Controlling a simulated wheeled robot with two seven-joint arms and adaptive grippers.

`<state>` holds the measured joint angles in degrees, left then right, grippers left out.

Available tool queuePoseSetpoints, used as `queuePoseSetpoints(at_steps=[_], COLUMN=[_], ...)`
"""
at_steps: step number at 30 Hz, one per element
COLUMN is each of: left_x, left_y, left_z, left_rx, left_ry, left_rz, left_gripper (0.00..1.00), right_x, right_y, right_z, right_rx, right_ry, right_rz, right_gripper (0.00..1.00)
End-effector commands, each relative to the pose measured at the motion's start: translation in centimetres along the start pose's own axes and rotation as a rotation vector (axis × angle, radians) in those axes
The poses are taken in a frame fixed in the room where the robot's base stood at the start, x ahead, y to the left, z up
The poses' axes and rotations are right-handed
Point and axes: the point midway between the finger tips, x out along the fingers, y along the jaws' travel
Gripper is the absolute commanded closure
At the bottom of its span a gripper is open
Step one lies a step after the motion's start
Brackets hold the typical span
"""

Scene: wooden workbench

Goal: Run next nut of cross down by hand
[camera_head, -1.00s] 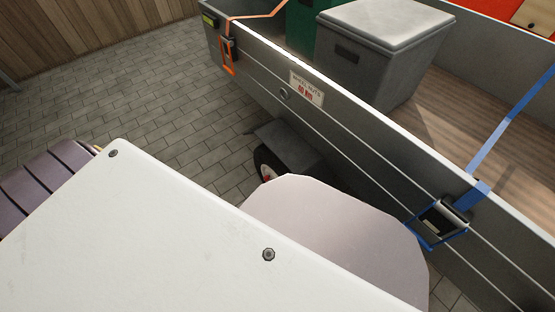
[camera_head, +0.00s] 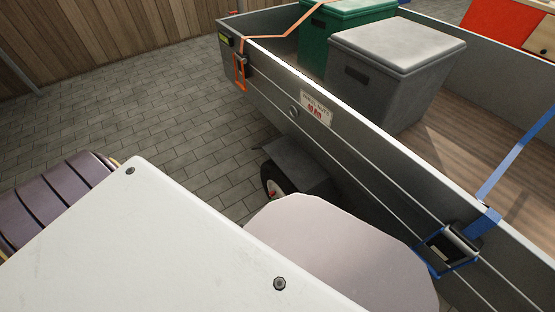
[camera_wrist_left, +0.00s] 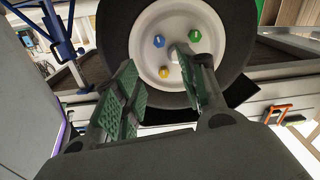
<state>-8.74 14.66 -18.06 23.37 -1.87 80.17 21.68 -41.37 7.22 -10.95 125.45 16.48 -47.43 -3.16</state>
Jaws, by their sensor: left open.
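The trailer wheel fills the top of the left wrist view, with a black tyre (camera_wrist_left: 118,32) and a white rim (camera_wrist_left: 178,20). On the rim are a blue nut (camera_wrist_left: 159,41), a green nut (camera_wrist_left: 195,36) and a yellow nut (camera_wrist_left: 164,72). My left gripper (camera_wrist_left: 158,66) is open in front of the rim, with nothing between its green fingers. The right finger overlaps the rim near the green nut; whether it touches cannot be told. In the head view the wheel (camera_head: 267,178) is partly hidden under the mudguard, with a red spot (camera_head: 272,194) on it. My right gripper is out of view.
The grey trailer side (camera_head: 350,155) runs diagonally, with a blue strap buckle (camera_head: 450,248) and an orange strap (camera_head: 240,72). A mudguard (camera_head: 297,165) covers the wheel. A grey box (camera_head: 385,85) and a green box (camera_head: 318,40) stand inside. Paved floor (camera_head: 150,125) lies clear to the left.

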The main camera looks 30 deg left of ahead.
Motion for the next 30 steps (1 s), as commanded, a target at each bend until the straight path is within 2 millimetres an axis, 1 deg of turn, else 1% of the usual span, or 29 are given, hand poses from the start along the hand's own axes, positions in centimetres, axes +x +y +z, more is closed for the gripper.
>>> queuePoseSetpoints(at_steps=[8, 14, 30], left_x=[0.3, 1.6, 8.5], left_y=[0.0, 0.0, 0.0], left_z=[0.0, 0.0, 0.0], left_rx=[0.001, 0.001, 0.001], left_ry=[0.0, -0.001, 0.0], left_rz=[0.0, -0.001, 0.0], left_gripper=[0.59, 0.59, 0.59], right_x=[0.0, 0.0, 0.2], right_y=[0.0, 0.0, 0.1], right_z=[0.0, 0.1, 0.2], right_rx=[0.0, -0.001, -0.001], right_ry=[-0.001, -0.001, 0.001], right_rz=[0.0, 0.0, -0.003], right_gripper=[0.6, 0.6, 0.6])
